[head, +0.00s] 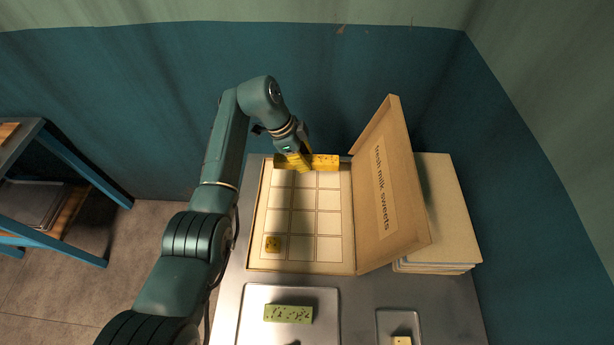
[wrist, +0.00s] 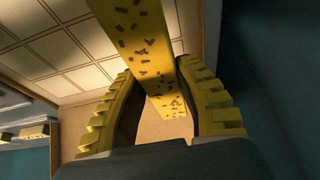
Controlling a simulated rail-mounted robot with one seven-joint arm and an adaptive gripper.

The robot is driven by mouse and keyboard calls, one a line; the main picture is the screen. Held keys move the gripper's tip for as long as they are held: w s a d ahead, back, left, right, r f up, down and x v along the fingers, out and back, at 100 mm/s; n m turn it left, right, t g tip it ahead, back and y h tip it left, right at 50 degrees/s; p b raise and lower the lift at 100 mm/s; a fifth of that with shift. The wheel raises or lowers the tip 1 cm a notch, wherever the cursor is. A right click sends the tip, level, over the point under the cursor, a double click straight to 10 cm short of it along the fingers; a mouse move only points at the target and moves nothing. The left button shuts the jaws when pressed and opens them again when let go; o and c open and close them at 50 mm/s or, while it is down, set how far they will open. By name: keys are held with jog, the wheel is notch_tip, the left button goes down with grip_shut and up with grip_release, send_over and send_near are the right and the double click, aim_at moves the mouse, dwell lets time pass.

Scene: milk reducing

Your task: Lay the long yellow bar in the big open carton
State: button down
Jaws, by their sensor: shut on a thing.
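The long yellow bar (head: 325,162), flecked with dark bits, is at the far end of the big open carton (head: 257,225). My gripper (head: 301,160) is shut on the bar, with one yellow finger on each side. In the wrist view the bar (wrist: 145,45) runs between the fingertips (wrist: 160,75). The bar lies crosswise over the carton's far row; I cannot tell whether it touches the carton floor.
The carton's lid (head: 388,190), labelled "fresh milk sweets", stands open on the right, with a stack of flat boxes (head: 452,215) behind it. In front are a metal tray with a green bar (head: 288,313) and a smaller tray with a yellow piece (head: 401,341). A blue shelf (head: 75,245) stands left.

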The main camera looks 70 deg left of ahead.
aim_at(310, 178)
notch_tip(310, 178, down, 6)
jog(key=shift+f+b, duration=0.1)
jog(key=shift+b, duration=0.45)
jog(key=shift+w, duration=0.1)
jog(key=shift+f, duration=0.15)
jog(key=c, duration=0.8)
grip_release()
jog(key=shift+r, duration=0.35)
jog(key=p+v, duration=0.2)
jog(key=v, duration=0.9)
jog(key=shift+r, duration=0.3)
